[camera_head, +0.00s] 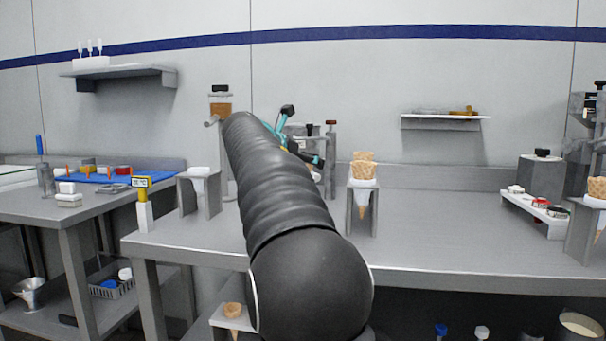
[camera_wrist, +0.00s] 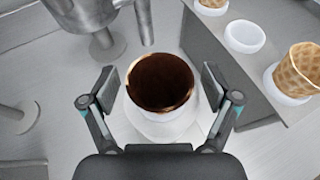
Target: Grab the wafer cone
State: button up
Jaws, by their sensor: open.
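In the wrist view, a round cone-like thing (camera_wrist: 160,82) with a dark brown inside and a thin tan rim sits in a white holder (camera_wrist: 165,128). I cannot tell for sure whether it is the wafer cone. My gripper (camera_wrist: 160,92) is open, with one finger on each side of it and small gaps showing. In the head view my gripper (camera_head: 300,145) is small, partly behind my arm, over the back of the counter. A waffle-patterned cone (camera_wrist: 298,72) stands to the right in the wrist view. Wafer cones (camera_head: 363,168) also stand in a metal stand in the head view.
An empty white ring (camera_wrist: 244,36) is in the stand at right in the wrist view. A metal cylinder (camera_wrist: 85,12) and a thin spout hang at upper left.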

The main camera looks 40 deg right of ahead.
jog(key=shift+c, duration=0.2)
jog(key=c, duration=0.8)
jog(key=shift+r, duration=0.15)
